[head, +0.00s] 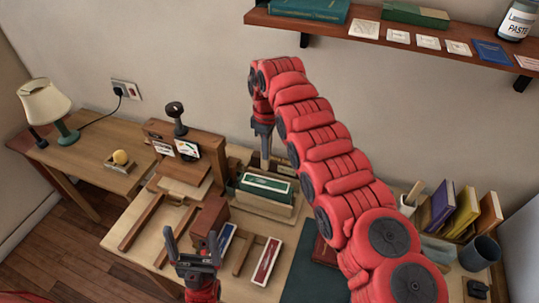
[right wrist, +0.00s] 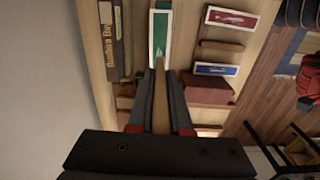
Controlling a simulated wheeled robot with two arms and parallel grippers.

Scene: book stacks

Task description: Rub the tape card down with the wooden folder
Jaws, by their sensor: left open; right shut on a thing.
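My right gripper (head: 264,128) points down, shut on the wooden folder (head: 265,152). The folder also shows in the right wrist view (right wrist: 161,105), held between the fingers with its tip towards a green, white-bordered card (right wrist: 160,35). In the head view the green card (head: 266,184) lies at the wooden cradle (head: 262,206), just below the folder's tip; I cannot tell whether they touch. A red card (head: 266,262) and a blue card (head: 227,240) lie nearer the front. None is clearly marked as the tape card. My left gripper (head: 192,240) is open and empty, fingers up, at the table's front.
A brown block (head: 209,220) stands beside the left gripper. A wooden stand (head: 172,142) with small cards is at the back left. Upright books (head: 465,210) and a dark cup (head: 480,252) are at the right. A shelf (head: 390,38) hangs above; a lamp (head: 45,103) stands left.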

